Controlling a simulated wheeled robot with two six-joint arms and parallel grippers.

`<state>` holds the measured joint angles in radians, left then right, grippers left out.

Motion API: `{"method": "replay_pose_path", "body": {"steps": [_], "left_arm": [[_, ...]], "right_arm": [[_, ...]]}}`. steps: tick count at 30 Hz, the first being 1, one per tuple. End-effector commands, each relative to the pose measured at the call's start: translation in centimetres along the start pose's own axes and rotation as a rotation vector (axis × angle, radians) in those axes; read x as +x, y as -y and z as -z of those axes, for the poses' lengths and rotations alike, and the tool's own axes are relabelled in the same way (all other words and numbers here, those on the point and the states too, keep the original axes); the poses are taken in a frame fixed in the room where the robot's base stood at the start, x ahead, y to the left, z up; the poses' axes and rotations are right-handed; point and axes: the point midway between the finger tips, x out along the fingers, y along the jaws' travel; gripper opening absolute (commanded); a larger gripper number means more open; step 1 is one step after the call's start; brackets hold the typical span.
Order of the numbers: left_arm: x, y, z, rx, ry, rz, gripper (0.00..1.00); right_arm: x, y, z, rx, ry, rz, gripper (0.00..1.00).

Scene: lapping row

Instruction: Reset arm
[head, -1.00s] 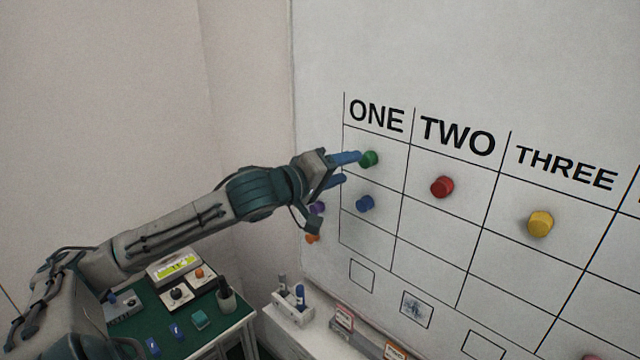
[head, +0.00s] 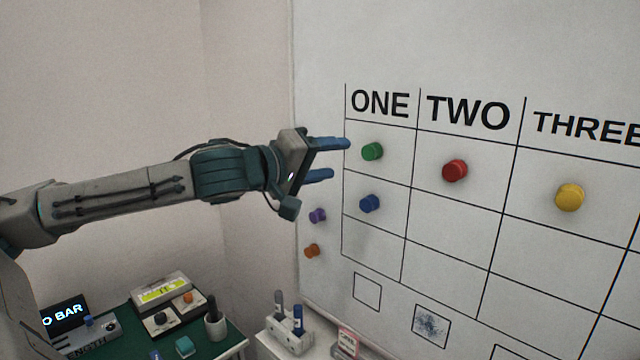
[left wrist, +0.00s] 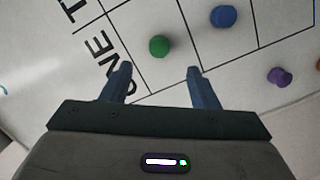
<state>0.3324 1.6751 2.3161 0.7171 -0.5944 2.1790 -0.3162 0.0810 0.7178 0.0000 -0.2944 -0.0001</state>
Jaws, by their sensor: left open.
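My left gripper (head: 338,159) is open and empty, with its blue fingers pointing at the whiteboard (head: 450,50). In the head view it is just left of the green magnet (head: 372,151), which sits in the top cell under ONE. In the left wrist view the green magnet (left wrist: 159,46) lies beyond and between the fingertips (left wrist: 158,70), apart from both. A blue magnet (head: 370,203) sits one cell below the green one. My right gripper is not in view.
A red magnet (head: 455,170) is under TWO and a yellow one (head: 569,197) under THREE. Purple (head: 317,215) and orange (head: 312,250) magnets are at the board's left edge. Below are a marker holder (head: 290,340) and a green-topped table (head: 215,345) with devices.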

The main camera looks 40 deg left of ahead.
Motion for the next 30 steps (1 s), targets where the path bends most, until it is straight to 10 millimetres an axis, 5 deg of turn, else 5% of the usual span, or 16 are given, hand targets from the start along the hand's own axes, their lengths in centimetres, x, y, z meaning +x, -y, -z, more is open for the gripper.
{"method": "replay_pose_path", "body": {"steps": [9, 23, 26, 30], "left_arm": [[-1.3, 0.3, -0.2, 0.0, -0.006, 0.0, 0.55], [-1.6, 0.1, -0.1, 0.0, -0.005, 0.001, 0.55], [-0.9, 1.7, -0.9, 0.023, 0.004, 0.017, 0.55], [0.9, 6.7, -3.3, 0.11, 0.03, 0.071, 0.55]], "right_arm": [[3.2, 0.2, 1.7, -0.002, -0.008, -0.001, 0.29], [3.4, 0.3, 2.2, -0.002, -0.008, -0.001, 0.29], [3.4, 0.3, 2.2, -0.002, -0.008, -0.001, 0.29], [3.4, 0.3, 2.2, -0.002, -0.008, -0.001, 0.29]]}}
